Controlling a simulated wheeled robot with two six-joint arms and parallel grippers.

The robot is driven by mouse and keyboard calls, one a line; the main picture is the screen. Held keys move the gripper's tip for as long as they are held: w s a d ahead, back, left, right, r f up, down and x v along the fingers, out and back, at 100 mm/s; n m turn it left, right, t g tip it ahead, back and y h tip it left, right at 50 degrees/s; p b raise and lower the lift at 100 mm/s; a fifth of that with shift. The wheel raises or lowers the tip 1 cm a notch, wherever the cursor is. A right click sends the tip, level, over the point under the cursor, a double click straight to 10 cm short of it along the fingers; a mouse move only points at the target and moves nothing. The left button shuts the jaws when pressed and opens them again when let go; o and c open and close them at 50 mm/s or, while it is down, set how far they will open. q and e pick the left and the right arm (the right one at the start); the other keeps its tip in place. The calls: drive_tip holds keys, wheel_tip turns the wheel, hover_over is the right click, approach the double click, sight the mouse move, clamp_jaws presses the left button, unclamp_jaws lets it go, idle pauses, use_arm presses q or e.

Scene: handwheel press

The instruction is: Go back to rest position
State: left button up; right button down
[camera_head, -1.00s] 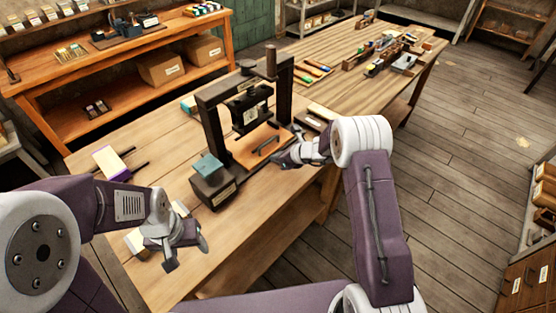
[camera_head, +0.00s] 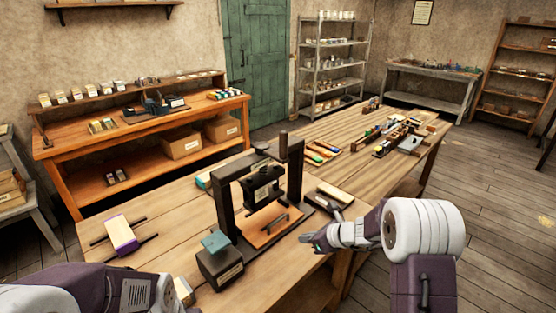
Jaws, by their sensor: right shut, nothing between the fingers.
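The dark handwheel press (camera_head: 225,207) stands upright on the wooden workbench (camera_head: 180,225), with an orange-brown board (camera_head: 262,236) with a handle in its base. My right gripper (camera_head: 307,243) is just right of the press base, at the bench's near edge. It is shut and looks empty, with a small gap between it and the board. My left arm (camera_head: 100,292) enters at the lower left corner.
A dark box with a teal pad (camera_head: 215,242) stands in front of the press. A pale block with a purple edge (camera_head: 121,234) lies on two dark rails at left. Tools and trays (camera_head: 322,152) lie on the far bench. Open floor (camera_head: 490,190) lies to the right.

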drive_tip(key=s+a+r+n, duration=0.3)
drive_tip(key=a+r, duration=0.2)
drive_tip(key=s+f+n+g+h, duration=0.15)
drive_tip(key=s+n+g, duration=0.25)
drive_tip(key=s+n, duration=0.6)
drive_tip(key=s+d+f+n+g+h, duration=0.1)
drive_tip(key=s+d+f+n+h, duration=0.1)
drive_tip(key=s+d+n, duration=0.2)
drive_tip(key=s+d+f+n+g+h, duration=0.1)
drive_tip(key=s+d+f+n+h, duration=0.1)
drive_tip(key=s+n, duration=0.8)
drive_tip(key=shift+d+f+n, duration=0.4)
drive_tip(key=shift+d+f, duration=0.25)
drive_tip(key=shift+d, duration=0.6)
drive_tip(key=shift+h, duration=0.25)
